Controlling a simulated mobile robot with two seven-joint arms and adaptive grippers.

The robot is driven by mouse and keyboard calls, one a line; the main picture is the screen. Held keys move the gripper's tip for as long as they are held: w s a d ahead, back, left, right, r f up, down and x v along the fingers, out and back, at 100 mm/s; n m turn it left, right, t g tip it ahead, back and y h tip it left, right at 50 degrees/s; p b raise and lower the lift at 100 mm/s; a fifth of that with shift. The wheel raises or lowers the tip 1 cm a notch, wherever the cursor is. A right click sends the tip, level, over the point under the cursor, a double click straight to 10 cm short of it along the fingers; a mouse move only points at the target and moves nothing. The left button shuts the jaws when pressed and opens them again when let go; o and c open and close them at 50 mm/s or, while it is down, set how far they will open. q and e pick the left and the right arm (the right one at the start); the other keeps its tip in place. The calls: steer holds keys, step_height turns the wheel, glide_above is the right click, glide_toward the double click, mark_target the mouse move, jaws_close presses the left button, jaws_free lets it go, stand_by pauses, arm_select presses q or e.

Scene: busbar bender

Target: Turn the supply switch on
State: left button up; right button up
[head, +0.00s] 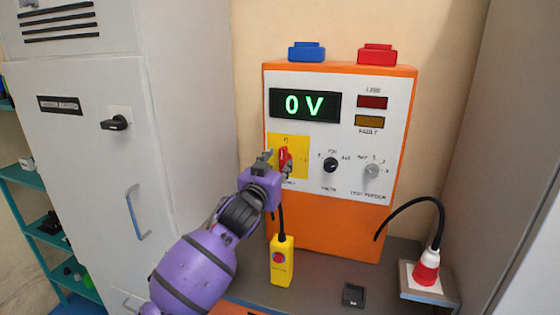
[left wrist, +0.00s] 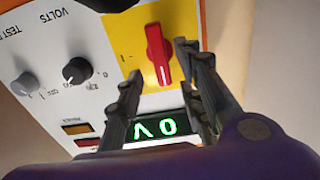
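The supply switch (head: 285,158) is a red rotary handle on a yellow plate at the left of the orange tester's white front panel. It stands roughly upright in the head view. My left gripper (head: 276,164) is right in front of it and partly hides the plate. In the left wrist view, the red handle (left wrist: 157,55) shows between and beyond the fingertips of my open left gripper (left wrist: 158,61), with a gap on each side. I cannot tell how deep the fingers reach around it. The green display (head: 305,104) reads 0 V. My right gripper is not in view.
A black volts knob (head: 330,165) and a grey knob (head: 372,170) sit right of the switch. Dark red (head: 373,102) and amber lamps are above. A grey cabinet (head: 90,170) stands left.

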mark_target(282, 160)
arm_select(q)
steer(key=x, duration=0.3)
steer(key=shift+w+f, duration=0.2)
steer(key=shift+w, duration=0.15)
steer(key=shift+d+r, duration=0.1)
steer(key=shift+d, duration=0.05)
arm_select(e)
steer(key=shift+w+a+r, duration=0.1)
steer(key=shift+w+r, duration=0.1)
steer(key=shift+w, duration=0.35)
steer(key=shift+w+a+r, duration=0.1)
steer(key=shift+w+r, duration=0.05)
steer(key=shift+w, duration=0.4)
arm_select(q)
steer(key=shift+w, duration=0.1)
jaws_close()
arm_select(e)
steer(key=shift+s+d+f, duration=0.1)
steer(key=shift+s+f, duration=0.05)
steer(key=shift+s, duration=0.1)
